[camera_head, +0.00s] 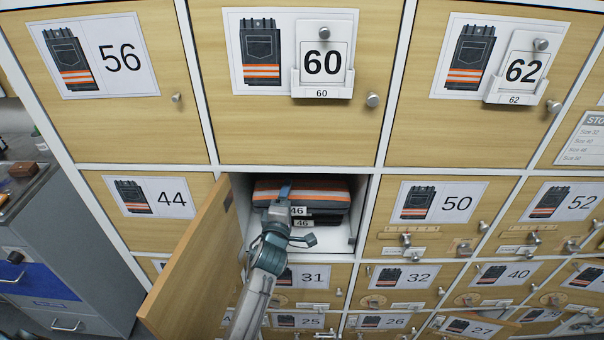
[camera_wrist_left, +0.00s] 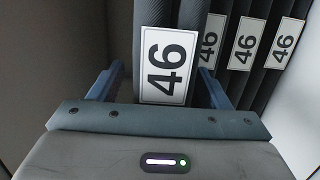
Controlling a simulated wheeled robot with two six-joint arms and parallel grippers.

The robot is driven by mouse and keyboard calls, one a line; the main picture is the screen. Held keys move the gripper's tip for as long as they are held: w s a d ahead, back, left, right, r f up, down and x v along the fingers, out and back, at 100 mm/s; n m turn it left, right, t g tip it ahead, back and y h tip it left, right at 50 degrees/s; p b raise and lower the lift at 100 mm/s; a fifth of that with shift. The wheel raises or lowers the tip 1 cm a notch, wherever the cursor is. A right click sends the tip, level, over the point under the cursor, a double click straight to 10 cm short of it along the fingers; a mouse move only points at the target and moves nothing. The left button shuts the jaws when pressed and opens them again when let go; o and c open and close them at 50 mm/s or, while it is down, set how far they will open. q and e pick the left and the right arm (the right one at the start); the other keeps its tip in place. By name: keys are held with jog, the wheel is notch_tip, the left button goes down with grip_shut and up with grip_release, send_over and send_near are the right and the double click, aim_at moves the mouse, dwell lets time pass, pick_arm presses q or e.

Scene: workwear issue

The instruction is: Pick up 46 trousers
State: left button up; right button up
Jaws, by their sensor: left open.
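A stack of folded dark trousers with orange and pale stripes (camera_head: 325,191) lies in the open compartment, with white 46 tags at the front. In the left wrist view, the nearest 46 trousers (camera_wrist_left: 176,22) stand between my fingers with their tag facing the camera. Several more 46 trousers (camera_wrist_left: 248,62) lie beside them to the right. My left gripper (camera_head: 297,214) is open at the compartment mouth, its fingers on either side of the top trousers' front edge. Whether the fingers touch the cloth cannot be told. My right gripper is not in view.
The compartment's wooden door (camera_head: 195,270) stands open on the left, close beside my left arm. Closed lockers surround it, including 44 (camera_head: 150,225), 50 (camera_head: 425,230) and 60 (camera_head: 290,130), with protruding knobs. A grey cabinet (camera_head: 80,240) stands at the far left.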

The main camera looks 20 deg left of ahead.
pick_arm(q)
jog(key=shift+w+a+f, duration=0.1)
jog(key=shift+w, duration=0.45)
jog(key=shift+s, duration=0.1)
jog(key=c, duration=1.4)
grip_shut()
jog(key=shift+r, duration=0.2)
